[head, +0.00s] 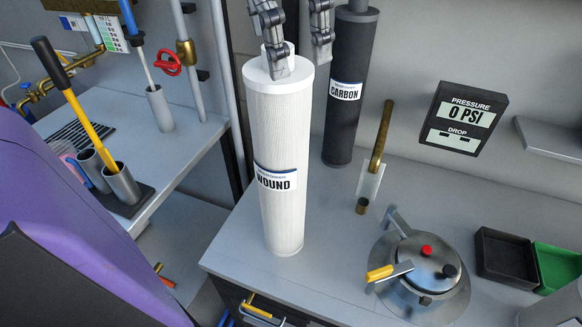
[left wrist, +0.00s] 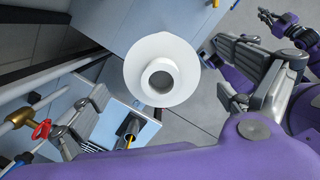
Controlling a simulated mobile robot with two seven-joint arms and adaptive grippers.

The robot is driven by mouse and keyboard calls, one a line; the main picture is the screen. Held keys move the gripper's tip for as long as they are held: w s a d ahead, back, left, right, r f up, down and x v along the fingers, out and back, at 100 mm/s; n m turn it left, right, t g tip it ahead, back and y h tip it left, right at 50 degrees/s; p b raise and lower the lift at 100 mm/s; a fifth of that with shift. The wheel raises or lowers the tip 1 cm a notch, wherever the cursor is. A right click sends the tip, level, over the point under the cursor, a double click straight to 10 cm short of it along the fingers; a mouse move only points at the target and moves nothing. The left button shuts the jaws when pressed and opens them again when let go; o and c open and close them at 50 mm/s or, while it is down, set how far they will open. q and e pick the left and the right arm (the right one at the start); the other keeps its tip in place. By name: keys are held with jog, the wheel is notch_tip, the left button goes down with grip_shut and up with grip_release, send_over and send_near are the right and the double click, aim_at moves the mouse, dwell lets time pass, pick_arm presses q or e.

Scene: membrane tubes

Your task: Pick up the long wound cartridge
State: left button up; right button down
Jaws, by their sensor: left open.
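The long wound cartridge (head: 283,215) is a tall white ribbed cylinder with a blue-edged WOUND label. It stands upright on the grey bench near its left front edge. Its white round end cap, with a ring-shaped neck, shows from above in the left wrist view (left wrist: 160,48). My left gripper (head: 300,62) is open at the cartridge's top, pointing down. One finger overlaps the cap in the head view; the other is to its right. In the left wrist view the cap appears between the spread fingers. I cannot tell whether they touch it. My right gripper (left wrist: 268,17) is small there.
A dark CARBON cartridge (head: 347,110) stands behind to the right. A brass-handled tool (head: 382,140), a round metal lid with knobs (head: 428,262), black tray (head: 505,256) and green tray (head: 558,266) are further right. Pipes with a red valve (head: 168,62) stand left.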

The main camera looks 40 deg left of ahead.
aim_at(279, 82)
pick_arm(q)
jog(key=shift+s+f, duration=0.2)
jog(key=shift+f, duration=0.3)
jog(key=shift+s+f, duration=0.15)
jog(key=shift+f, duration=0.3)
jog(key=f, duration=0.4)
jog(key=shift+w+a+f+p, duration=0.1)
jog(key=shift+w+f+p, duration=0.15)
jog(key=shift+w+p, duration=0.1)
jog(key=c, duration=2)
jog(key=shift+c, duration=0.9)
pick_arm(e)
jog(key=shift+s+d+r, duration=0.1)
jog(key=shift+s+r, duration=0.2)
jog(key=shift+s, duration=0.25)
pick_arm(q)
jog(key=shift+r, duration=0.2)
